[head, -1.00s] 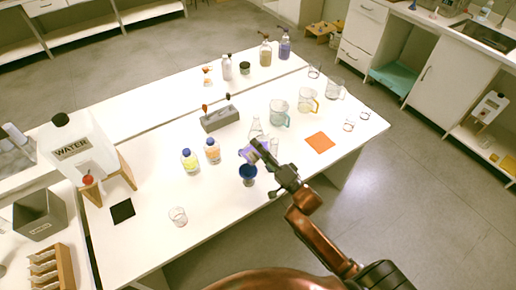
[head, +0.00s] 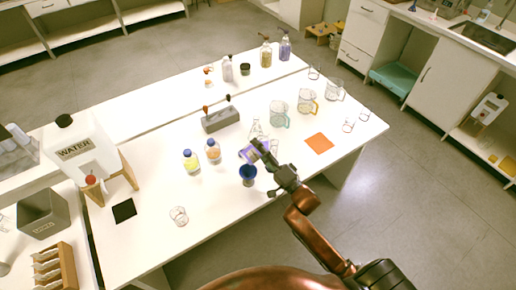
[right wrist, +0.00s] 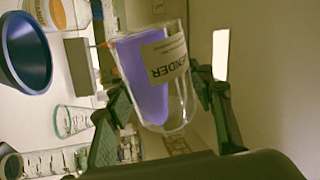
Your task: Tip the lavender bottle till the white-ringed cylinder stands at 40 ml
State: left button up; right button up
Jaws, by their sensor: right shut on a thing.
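The lavender bottle (right wrist: 150,85) is clear, with purple liquid and a label ending in "NDER". My right gripper (right wrist: 165,105) is shut on it, one finger on each side. In the head view the bottle (head: 247,153) is tilted in the same gripper (head: 262,156), just above and beside a blue funnel-shaped vessel (head: 248,172). The wrist view shows a blue funnel mouth (right wrist: 25,50) left of the bottle. A graduated clear cylinder (right wrist: 50,161) shows at its lower left. I cannot make out a white ring or a liquid level. My left gripper is out of view.
Close behind the gripper stands a clear flask (head: 257,130). Yellow (head: 191,161) and orange (head: 213,151) bottles stand to the left. Jugs (head: 279,113) and an orange mat (head: 319,143) are to the right. The front-left table is mostly clear around a small beaker (head: 179,215).

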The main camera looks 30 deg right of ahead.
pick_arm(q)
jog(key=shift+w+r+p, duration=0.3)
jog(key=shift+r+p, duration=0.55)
pick_arm(e)
jog(key=shift+d+r+m, duration=0.1)
jog(key=shift+r+m, duration=0.25)
jog(key=shift+m, duration=0.35)
jog(key=shift+n+p, duration=0.3)
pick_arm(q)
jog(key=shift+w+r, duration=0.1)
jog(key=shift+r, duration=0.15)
pick_arm(e)
jog(key=shift+f, duration=0.1)
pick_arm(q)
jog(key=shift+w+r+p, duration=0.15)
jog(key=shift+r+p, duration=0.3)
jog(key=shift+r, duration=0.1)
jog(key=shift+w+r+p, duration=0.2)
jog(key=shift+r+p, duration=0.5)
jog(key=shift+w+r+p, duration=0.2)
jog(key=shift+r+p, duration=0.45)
pick_arm(e)
jog(key=shift+m+h, duration=0.3)
jog(key=shift+m, duration=0.5)
dwell(3.1)
